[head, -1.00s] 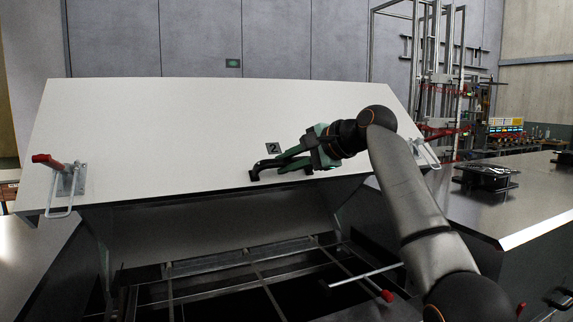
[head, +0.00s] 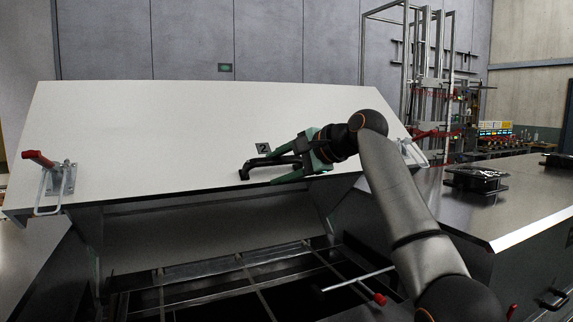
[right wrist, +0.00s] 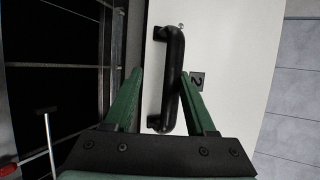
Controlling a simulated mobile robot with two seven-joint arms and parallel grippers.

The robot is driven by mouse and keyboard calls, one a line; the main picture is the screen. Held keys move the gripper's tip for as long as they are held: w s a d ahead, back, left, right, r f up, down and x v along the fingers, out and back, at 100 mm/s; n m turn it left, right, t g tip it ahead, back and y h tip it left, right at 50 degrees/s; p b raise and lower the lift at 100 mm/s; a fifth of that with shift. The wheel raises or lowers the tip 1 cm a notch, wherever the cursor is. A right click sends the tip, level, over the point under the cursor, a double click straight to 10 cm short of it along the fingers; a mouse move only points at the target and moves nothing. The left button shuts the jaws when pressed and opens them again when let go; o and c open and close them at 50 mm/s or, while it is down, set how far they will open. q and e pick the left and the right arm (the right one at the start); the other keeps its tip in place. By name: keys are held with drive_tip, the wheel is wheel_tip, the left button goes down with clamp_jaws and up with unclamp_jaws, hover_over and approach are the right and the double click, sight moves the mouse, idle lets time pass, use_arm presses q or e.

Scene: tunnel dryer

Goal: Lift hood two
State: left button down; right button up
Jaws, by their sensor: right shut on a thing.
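Hood two (head: 170,130) is a wide white lid marked with a "2" plate (head: 263,148). It stands raised and tilted over the open dryer bay. Its black bar handle (head: 256,166) is near the lower edge of the white face. My right gripper (head: 268,170) is shut on this handle. In the right wrist view, the green fingers (right wrist: 160,100) lie on both sides of the handle (right wrist: 173,80). The exact contact is hard to see there. My left gripper is not in view.
Red-handled clamps sit at the hood's left (head: 55,178) and right ends. Below is the open bay with metal rails (head: 200,285) and a red-tipped rod (head: 378,298). A dark counter (head: 500,205) with a black fitting (head: 476,179) extends right.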

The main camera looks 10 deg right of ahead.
drive_tip(key=shift+s+d, duration=0.2)
drive_tip(key=shift+d, duration=0.05)
drive_tip(key=b+v, duration=0.4)
drive_tip(key=v, duration=0.8)
drive_tip(key=shift+a+r, duration=0.1)
